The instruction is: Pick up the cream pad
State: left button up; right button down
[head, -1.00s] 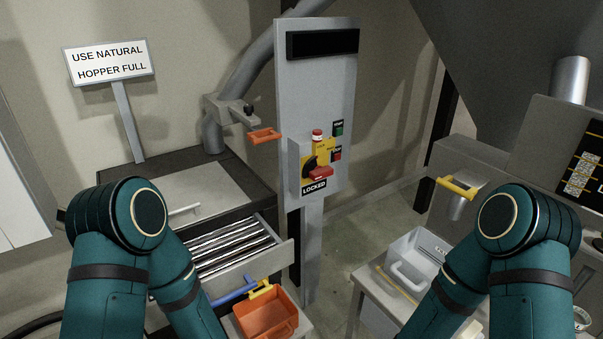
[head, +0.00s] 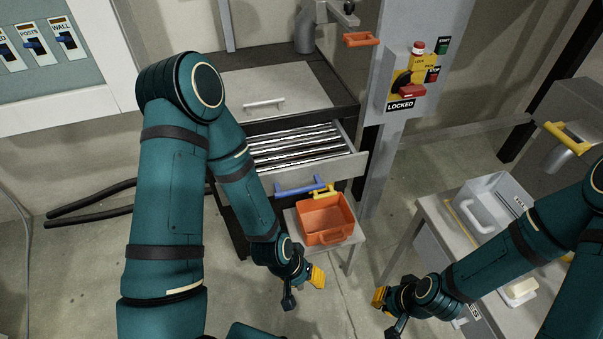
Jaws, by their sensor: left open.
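The cream pad (head: 522,288) appears to be the small pale block on the right-hand table (head: 432,212), near my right forearm. It is small in view, and I cannot tell what lies directly under it. My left gripper (head: 303,290) is open and empty, over the floor in front of the orange bin. My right gripper (head: 387,315) has its fingers apart and holds nothing visible. It is left of the right-hand table's front part, well away from the pad.
An orange bin (head: 325,235) stands on a small stand below the open drawer (head: 345,167) of a dark cabinet. A grey bin (head: 467,212) with a handle is on the right-hand table. A post with a LOCKED switch (head: 405,85) stands between. Floor is clear between my grippers.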

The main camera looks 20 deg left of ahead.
aim_at(516, 292)
jog(key=z, duration=1.35)
jog(key=u, duration=1.6)
jog(key=z, duration=1.55)
jog(key=i+l+u, duration=0.2)
jog(key=k+j, duration=0.05)
jog(key=j, duration=0.05)
